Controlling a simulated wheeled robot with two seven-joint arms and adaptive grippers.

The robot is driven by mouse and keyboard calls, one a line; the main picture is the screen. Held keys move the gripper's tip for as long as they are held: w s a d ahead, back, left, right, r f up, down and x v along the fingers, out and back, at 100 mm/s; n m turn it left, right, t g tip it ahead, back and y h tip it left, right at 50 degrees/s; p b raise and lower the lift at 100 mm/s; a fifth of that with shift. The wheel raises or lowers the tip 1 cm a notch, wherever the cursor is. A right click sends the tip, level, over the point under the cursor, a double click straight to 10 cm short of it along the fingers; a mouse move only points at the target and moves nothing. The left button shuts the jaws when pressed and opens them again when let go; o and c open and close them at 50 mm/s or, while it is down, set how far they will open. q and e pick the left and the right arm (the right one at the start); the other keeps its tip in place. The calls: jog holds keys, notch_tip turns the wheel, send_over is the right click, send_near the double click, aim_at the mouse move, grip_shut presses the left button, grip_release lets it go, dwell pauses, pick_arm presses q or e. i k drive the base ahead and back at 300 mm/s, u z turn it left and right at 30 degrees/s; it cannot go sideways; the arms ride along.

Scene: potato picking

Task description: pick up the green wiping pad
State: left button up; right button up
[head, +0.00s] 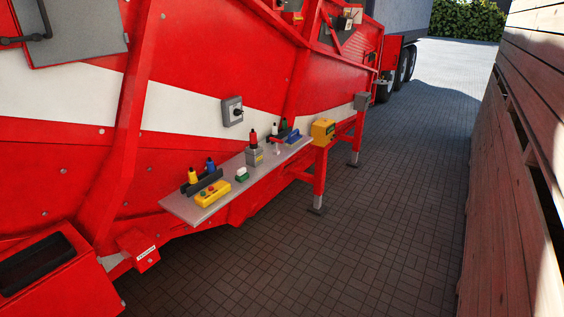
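A small green and white block (242,174), which looks like the green wiping pad, lies on the grey shelf (178,205) along the side of the red machine. It sits near the shelf's middle, between a yellow button box (213,194) on its left and a grey box with a red-topped item (254,155) on its right. It is small in the picture, so fine detail cannot be told. Neither of my grippers is in view.
A dark holder with yellow and blue bottles (203,181) stands behind the button box. A blue item (292,136) and several bottles stand farther along. A yellow box (323,131) is beyond the shelf's end. Open paving (360,240) lies before a wooden wall (520,190).

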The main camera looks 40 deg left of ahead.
aim_at(242, 174)
jog(key=i, duration=1.25)
jog(key=u, duration=1.7)
jog(key=i, duration=1)
jog(key=z, duration=0.05)
